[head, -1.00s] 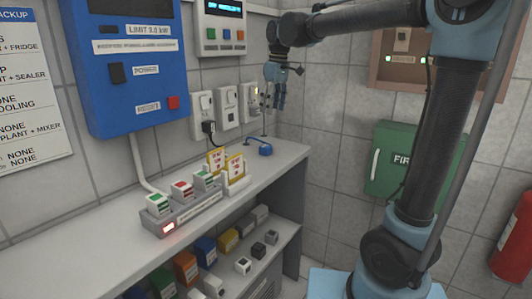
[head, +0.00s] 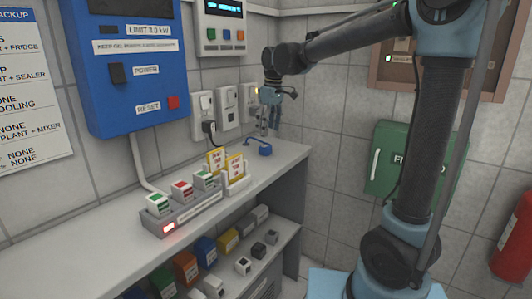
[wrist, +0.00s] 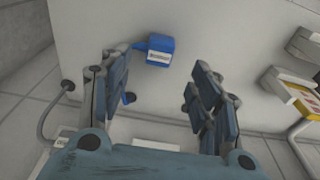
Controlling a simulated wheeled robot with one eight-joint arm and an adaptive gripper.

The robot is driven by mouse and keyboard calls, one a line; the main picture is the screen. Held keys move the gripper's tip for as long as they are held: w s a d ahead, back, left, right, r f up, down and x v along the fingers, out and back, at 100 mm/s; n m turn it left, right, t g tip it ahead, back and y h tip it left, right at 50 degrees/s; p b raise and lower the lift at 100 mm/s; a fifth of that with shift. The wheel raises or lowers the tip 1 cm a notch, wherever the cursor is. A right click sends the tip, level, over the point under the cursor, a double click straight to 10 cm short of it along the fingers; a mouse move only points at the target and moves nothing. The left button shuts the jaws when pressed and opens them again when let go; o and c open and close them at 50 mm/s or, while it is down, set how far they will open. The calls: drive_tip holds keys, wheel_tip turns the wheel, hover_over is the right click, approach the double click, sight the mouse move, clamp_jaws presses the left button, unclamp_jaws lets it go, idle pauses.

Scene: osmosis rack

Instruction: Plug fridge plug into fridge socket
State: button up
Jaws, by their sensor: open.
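A blue block-shaped plug (head: 264,149) with a blue lead lies on the grey counter near its far right end. It also shows in the wrist view as a blue block (wrist: 160,50) with a white label too small to read. My gripper (head: 268,132) hangs above the counter close to this plug. Its fingers (wrist: 160,80) are spread and empty, with the plug ahead of the gap between them and apart from both. Three white wall sockets stand in a row: the left one (head: 201,101) has a black plug (head: 209,127) in it, then a middle socket (head: 227,107) and a right one (head: 248,97), partly behind my gripper.
A blue power box (head: 130,75) hangs on the wall above. Coloured boxes fill the lower shelf (head: 225,272). A green first-aid cabinet (head: 400,165) is at right.

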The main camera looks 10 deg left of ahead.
sight(265, 146)
drive_tip(key=shift+w+a+f, duration=0.1)
drive_tip(key=shift+a+f, duration=0.05)
drive_tip(key=shift+f, duration=0.85)
drive_tip(key=shift+a+f, duration=0.1)
drive_tip(key=shift+f, duration=0.85)
drive_tip(key=shift+w+a+f, duration=0.1)
drive_tip(key=shift+a+f, duration=0.15)
drive_tip(key=shift+f, duration=1.05)
drive_tip(key=shift+w+a+f, duration=0.1)
drive_tip(key=shift+a+f, duration=0.1)
drive_tip(key=shift+f, duration=1.05)
drive_tip(key=c, duration=1.1)
